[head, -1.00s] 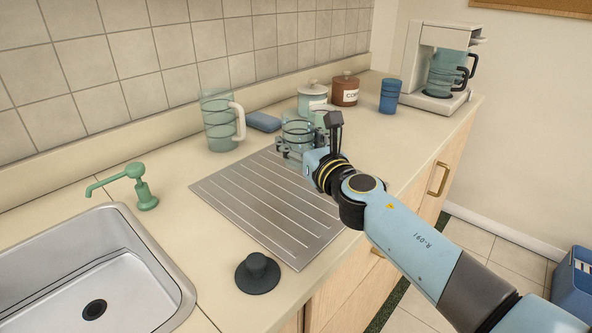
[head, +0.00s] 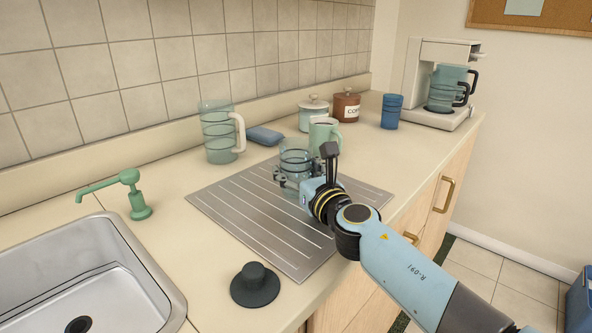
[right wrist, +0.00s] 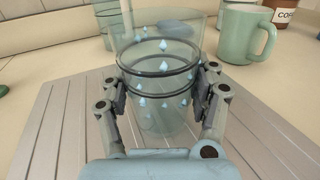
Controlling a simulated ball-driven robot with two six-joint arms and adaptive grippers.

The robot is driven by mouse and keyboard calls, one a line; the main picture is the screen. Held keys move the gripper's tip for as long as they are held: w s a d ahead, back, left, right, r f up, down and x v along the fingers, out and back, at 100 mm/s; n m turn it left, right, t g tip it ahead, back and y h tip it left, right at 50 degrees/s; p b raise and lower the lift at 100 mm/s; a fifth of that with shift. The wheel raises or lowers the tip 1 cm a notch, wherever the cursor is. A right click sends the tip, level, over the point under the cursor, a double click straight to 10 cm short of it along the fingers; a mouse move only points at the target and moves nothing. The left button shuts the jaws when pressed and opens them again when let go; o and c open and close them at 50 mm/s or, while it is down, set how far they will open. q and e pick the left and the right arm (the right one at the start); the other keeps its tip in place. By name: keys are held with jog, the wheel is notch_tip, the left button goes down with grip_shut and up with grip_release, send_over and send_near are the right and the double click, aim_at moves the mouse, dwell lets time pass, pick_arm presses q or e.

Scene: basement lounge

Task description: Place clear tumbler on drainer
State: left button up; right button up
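The clear tumbler (head: 296,158), see-through with dark bands, is upright between the fingers of my right gripper (head: 303,178). In the right wrist view the tumbler (right wrist: 158,60) shows blue drop marks, and the finger pads press its two sides. The metal drainer (head: 245,215), a flat ribbed plate, lies on the counter under the tumbler. The tumbler is over the drainer's far part; whether its base touches the ribs I cannot tell. My left gripper is not in view.
Behind the tumbler stand a green mug (head: 324,134), a clear pitcher (head: 217,135), a blue sponge (head: 265,136) and canisters. A blue cup (head: 391,112) and coffee maker (head: 432,75) are farther right. A dark stopper (head: 255,286) and the sink (head: 75,285) are near. The drainer's near part is clear.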

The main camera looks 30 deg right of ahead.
jog(key=o, duration=0.4)
jog(key=shift+c, duration=0.2)
jog(key=shift+r, duration=0.3)
jog(key=s, duration=1.1)
jog(key=shift+s+a, duration=0.3)
jog(key=shift+s, duration=0.25)
